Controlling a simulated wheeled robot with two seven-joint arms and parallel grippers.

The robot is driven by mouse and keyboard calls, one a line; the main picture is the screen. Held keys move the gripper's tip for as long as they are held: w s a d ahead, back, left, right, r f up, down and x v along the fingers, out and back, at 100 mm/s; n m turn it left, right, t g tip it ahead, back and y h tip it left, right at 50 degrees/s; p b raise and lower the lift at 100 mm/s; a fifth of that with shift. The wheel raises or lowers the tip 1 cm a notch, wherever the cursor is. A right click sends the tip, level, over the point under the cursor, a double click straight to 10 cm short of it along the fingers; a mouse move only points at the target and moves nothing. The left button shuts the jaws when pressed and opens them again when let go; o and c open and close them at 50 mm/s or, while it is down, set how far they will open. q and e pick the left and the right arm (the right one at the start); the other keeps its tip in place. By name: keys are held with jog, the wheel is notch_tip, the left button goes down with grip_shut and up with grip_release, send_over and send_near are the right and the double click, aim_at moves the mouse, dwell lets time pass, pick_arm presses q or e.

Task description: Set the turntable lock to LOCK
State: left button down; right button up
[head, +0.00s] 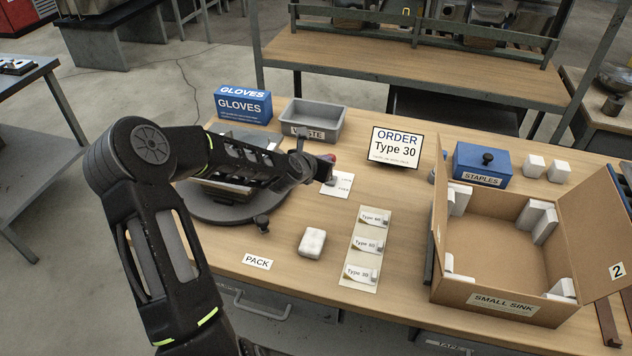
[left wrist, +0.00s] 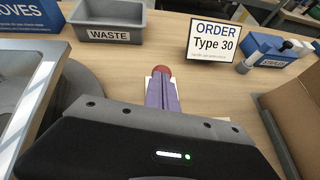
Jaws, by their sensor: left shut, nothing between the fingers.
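The grey round turntable (head: 210,208) lies on the table's left part, with a metal sink on it partly hidden by my left arm. A small red knob (head: 328,158) stands at the turntable's right, beside a white card (head: 340,188) with two lines of small text I cannot read surely. My left gripper (head: 326,174) is shut and empty, right at the knob. In the left wrist view the knob (left wrist: 161,70) shows just past the closed fingers (left wrist: 162,92); I cannot tell whether they touch it. The lever under the knob is hidden. My right gripper is not in view.
A grey WASTE bin (head: 322,128) and blue GLOVES box (head: 243,105) stand behind. An ORDER Type 30 sign (head: 396,148) stands right of the knob. An open SMALL SINK carton (head: 490,297) fills the right. A white block (head: 312,243) and label strip (head: 367,248) lie in front.

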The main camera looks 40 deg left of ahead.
pick_arm(q)
jog(key=w+a+b, duration=0.2)
jog(key=w, duration=0.5)
jog(key=shift+w+a+r, duration=0.2)
jog(key=shift+a+r, duration=0.05)
jog(key=shift+r, duration=0.2)
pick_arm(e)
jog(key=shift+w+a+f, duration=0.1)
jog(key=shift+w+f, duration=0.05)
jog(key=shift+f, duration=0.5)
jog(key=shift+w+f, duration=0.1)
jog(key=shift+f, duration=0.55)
